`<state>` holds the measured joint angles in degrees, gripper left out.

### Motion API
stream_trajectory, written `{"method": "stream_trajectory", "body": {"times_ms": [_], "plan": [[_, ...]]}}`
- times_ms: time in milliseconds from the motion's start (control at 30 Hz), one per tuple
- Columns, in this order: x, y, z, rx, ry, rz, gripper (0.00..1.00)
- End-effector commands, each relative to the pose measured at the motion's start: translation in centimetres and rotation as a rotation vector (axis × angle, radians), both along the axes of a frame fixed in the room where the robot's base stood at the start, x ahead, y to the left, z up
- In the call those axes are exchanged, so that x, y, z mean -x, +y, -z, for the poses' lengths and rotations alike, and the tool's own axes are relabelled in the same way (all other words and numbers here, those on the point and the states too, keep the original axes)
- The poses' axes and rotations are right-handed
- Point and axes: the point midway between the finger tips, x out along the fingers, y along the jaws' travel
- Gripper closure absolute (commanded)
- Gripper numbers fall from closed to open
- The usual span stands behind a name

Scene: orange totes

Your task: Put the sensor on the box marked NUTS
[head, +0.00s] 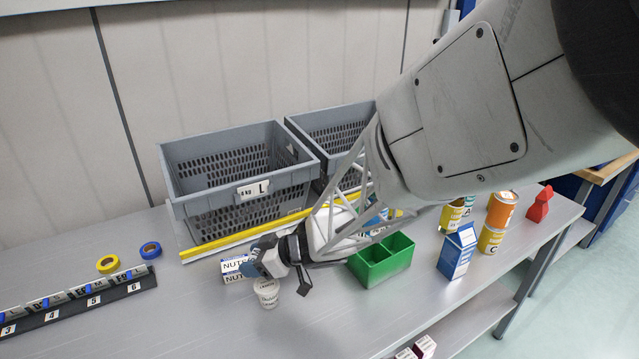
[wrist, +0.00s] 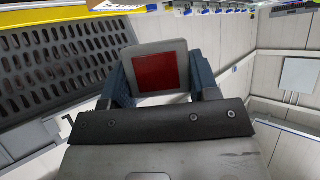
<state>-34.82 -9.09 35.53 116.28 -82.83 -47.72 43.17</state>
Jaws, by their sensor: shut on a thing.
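My gripper (head: 268,260) is low over the left-middle of the bench, close to the right end of the box marked NUTS (head: 235,267). In the wrist view my gripper (wrist: 159,78) is shut on the sensor (wrist: 158,70), a light grey square-framed piece with a dark red face, held between two blue-grey fingers. In the head view the sensor is mostly hidden by the fingers. The NUTS box is white with blue bands, and the gripper covers part of its right end. I cannot tell whether the sensor touches the box.
A white labelled cup (head: 266,291) stands just in front of the gripper. A green two-part bin (head: 382,262) is to the right, then a blue carton (head: 457,251) and several cans. A grey crate marked L (head: 240,205) stands behind a yellow strip (head: 225,241).

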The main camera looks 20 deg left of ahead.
Motion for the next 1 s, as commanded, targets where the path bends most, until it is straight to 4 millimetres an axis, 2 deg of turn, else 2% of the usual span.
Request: {"method": "stream_trajectory", "body": {"times_ms": [300,500,1000], "plan": [[-4.0,4.0,0.6,0.000,0.000,0.000,0.69],[-5.8,5.8,0.8,0.000,0.001,0.000,0.69],[-6.4,6.4,0.9,0.000,0.000,0.000,0.69]]}}
